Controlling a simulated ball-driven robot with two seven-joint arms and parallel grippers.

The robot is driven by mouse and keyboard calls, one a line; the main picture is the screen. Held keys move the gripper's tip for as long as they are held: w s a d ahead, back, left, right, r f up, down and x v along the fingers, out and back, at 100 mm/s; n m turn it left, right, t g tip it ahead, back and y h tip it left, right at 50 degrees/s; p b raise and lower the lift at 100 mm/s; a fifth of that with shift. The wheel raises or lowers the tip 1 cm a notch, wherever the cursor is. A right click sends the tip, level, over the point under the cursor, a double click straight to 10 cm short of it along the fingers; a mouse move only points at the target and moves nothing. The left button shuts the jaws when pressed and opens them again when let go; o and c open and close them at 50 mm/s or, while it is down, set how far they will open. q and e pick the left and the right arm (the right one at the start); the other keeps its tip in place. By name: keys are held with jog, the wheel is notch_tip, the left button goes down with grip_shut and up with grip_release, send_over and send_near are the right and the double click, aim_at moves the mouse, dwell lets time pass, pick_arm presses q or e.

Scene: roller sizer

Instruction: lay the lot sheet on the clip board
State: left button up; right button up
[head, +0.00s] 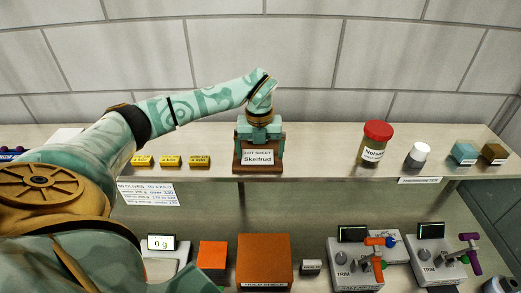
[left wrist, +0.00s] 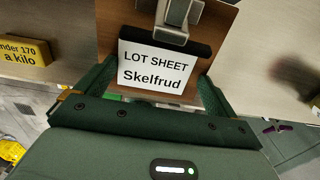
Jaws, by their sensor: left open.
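The lot sheet (head: 258,157), a white card marked "LOT SHEET Skelfrud" with a dark strip along its top, lies against the brown clip board (head: 238,167) on the shelf. The left wrist view shows the sheet (left wrist: 155,72) on the board (left wrist: 112,28), below the board's grey metal clip. My left gripper (head: 259,133) is over the board. Its dark green fingers stand apart on either side of the sheet, and I see no grip on it. Whether the sheet's top edge is under the clip is unclear. My right gripper is not in view.
Several yellow labels (head: 171,161) lie left of the board. A red-lidded jar (head: 374,143), a white-capped bottle (head: 417,155), a teal block (head: 464,153) and a brown block (head: 494,153) stand to the right. Below are an orange box (head: 264,262) and machines (head: 356,262).

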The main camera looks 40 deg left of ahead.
aim_at(258, 156)
pick_arm(q)
jog(key=shift+s+f, duration=0.4)
jog(key=shift+f, duration=0.3)
notch_tip(258, 156, up, 14)
jog(key=shift+w+a+f, duration=0.2)
jog(key=shift+a+f, duration=0.05)
jog(key=shift+a, duration=0.15)
jog(key=shift+d, duration=0.1)
